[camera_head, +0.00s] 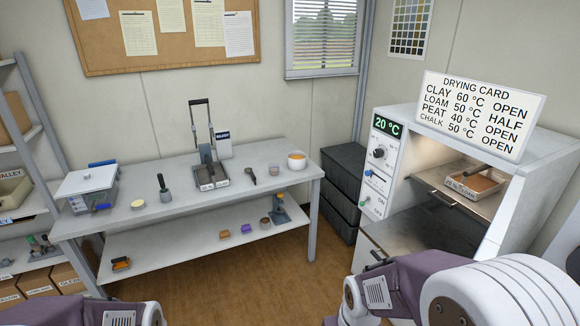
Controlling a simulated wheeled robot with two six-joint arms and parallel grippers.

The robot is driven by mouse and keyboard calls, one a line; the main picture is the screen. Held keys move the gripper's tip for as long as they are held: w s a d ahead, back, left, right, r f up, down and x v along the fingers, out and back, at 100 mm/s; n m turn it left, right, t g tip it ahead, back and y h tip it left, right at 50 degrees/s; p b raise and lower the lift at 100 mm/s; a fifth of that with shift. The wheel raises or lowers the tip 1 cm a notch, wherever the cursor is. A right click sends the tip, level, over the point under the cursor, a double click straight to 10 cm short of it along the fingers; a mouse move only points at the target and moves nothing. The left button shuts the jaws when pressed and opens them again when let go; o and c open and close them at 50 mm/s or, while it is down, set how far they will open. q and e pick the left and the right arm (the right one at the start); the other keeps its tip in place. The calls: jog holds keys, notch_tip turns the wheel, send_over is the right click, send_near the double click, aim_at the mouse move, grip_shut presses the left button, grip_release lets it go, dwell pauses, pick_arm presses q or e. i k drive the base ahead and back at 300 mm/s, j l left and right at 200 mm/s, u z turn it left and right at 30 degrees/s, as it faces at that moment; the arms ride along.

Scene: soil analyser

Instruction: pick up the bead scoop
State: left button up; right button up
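A small dark scoop-shaped tool (250,175), which looks like the bead scoop, lies on the grey bench (225,200) right of the lever press. It is small in the view and its details are hard to make out. A white bowl with orange contents (296,161) stands to its right near the bench's right end. A small cup (274,169) is between them. My arms show only as links along the bottom edge, and neither gripper is in view.
A drying oven (381,185) stands open at right with a tray (474,186) inside. Dark crates (342,185) stand between bench and oven.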

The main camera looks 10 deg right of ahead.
aim_at(248, 170)
jog(key=i+u, duration=0.2)
jog(key=i, duration=0.4)
jog(key=i+l+u, duration=0.2)
jog(key=i, duration=0.35)
jog(key=i+l+u, duration=0.15)
jog(key=i, duration=0.4)
jog(key=i+l+u, duration=0.2)
jog(key=i+l, duration=0.2)
jog(key=i, duration=0.15)
jog(key=i+l+u, duration=0.2)
jog(key=i+l, duration=0.2)
jog(key=i, duration=0.15)
